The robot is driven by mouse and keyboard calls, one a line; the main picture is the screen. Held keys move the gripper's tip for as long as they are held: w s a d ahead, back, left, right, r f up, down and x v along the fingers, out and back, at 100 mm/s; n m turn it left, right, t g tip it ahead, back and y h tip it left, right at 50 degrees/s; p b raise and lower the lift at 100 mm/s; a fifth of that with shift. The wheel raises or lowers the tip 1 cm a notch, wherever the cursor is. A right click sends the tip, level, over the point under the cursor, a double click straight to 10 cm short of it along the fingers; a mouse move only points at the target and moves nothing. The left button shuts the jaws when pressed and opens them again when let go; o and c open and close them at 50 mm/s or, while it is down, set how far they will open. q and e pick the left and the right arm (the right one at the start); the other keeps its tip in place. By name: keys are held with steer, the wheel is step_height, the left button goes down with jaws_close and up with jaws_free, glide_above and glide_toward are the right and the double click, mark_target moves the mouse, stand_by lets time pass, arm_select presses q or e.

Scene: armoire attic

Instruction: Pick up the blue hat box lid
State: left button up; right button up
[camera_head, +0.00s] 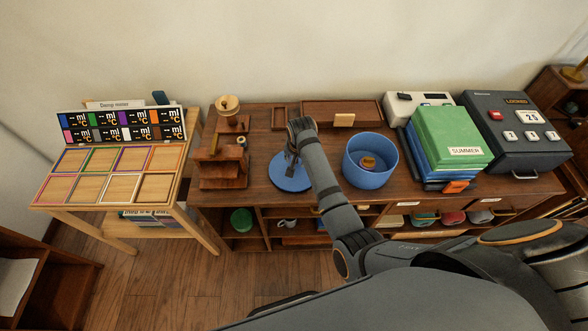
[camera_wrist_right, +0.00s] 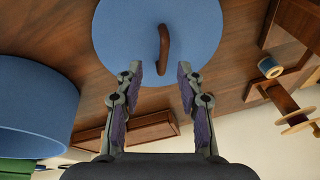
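The blue hat box lid (camera_head: 290,184) is a round blue disc lying flat on the wooden cabinet top. In the right wrist view the lid (camera_wrist_right: 120,30) shows a curved brown handle (camera_wrist_right: 163,50) at its middle. My right gripper (camera_wrist_right: 160,84) is open and empty, its fingers spread over the lid's edge on either side of the handle's line. In the head view my right gripper (camera_head: 292,160) is over the lid and hides part of it. The open blue hat box (camera_head: 368,178) stands to the right with a small round item inside. My left gripper is not in view.
A wooden stand with spools (camera_head: 224,160) is left of the lid. A low wooden box (camera_head: 318,111) is behind. Green and blue boxes (camera_head: 450,140) and a dark calendar device (camera_head: 515,150) stand at right. A card table (camera_head: 110,175) is at far left.

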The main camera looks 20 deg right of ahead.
mark_target(300, 181)
steer(key=x, duration=0.4)
steer(key=shift+w+a, duration=0.15)
steer(key=shift+w, duration=0.05)
jaws_close()
